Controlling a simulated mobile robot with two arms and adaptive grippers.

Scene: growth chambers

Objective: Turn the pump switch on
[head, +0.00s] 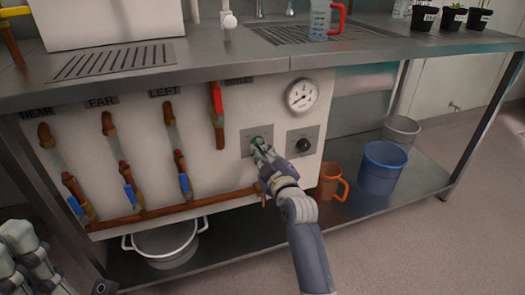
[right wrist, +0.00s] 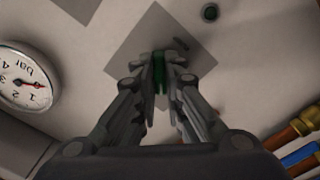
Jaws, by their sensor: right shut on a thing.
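The pump switch (head: 256,141) is a green part on a square grey plate (head: 247,150) on the white panel under the bench. Its green body also shows in the right wrist view (right wrist: 158,62), between my fingertips. My right gripper (head: 261,146) is at the plate, its fingers closed on the green switch. The right wrist view shows the gripper (right wrist: 160,72) with both fingers drawn together around it. The fingers hide most of the switch, so I cannot tell its position. My left gripper is not in view; grey parts of my left arm show at the bottom left.
An orange jug (head: 329,181) and blue bucket (head: 379,168) stand on the lower shelf. The bench edge (head: 180,80) overhangs the panel.

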